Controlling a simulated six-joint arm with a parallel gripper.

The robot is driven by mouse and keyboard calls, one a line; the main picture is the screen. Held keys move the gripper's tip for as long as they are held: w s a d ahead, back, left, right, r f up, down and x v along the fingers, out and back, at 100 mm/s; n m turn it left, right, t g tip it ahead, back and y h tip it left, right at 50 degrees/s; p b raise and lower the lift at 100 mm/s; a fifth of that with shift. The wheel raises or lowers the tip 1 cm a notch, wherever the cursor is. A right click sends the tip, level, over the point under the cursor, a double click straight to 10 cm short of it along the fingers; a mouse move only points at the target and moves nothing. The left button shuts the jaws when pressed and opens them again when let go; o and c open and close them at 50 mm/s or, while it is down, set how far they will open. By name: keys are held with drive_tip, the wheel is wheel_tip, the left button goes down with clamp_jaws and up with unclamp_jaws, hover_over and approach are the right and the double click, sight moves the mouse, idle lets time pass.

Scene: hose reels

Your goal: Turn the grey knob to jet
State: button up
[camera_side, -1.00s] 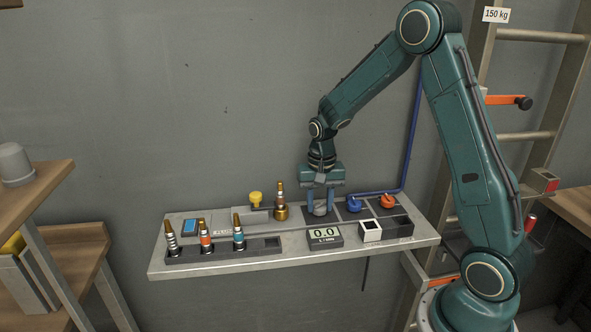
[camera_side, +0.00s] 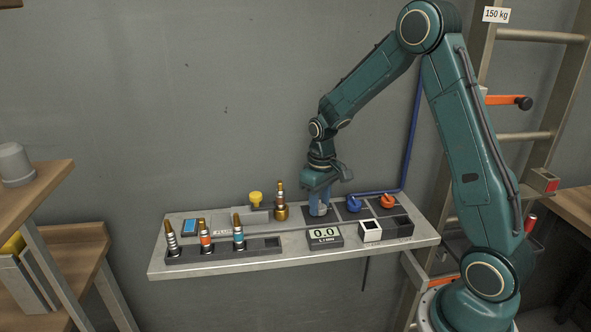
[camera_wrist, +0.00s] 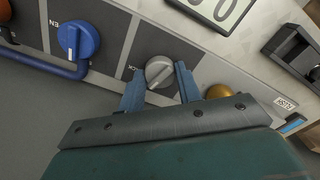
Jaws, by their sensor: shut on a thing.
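The grey knob (camera_wrist: 159,72) is a round dial with a raised bar, on a dark plate of the bench panel. In the wrist view my gripper (camera_wrist: 160,82) has one blue finger on each side of it, shut on the knob. Letters beside the knob are partly hidden by a finger, and I cannot read its setting. In the side view my gripper (camera_side: 318,209) points down over the knob, which its fingers mostly hide.
A blue knob (camera_side: 354,204) and an orange knob (camera_side: 387,201) stand to the right. A brass fitting (camera_side: 281,211) and a yellow knob (camera_side: 255,199) are to the left. The display (camera_side: 325,236) in front reads 0.0. Several nozzles stand in a rack (camera_side: 262,246) at the front left.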

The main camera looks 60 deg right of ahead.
sight(320, 204)
drive_tip(key=n, duration=0.3)
drive_tip(key=shift+r, duration=0.1)
drive_tip(key=shift+n, duration=0.3)
idle(0.3)
drive_tip(key=o, duration=1)
wheel_tip(320, 204, up, 14)
idle(0.5)
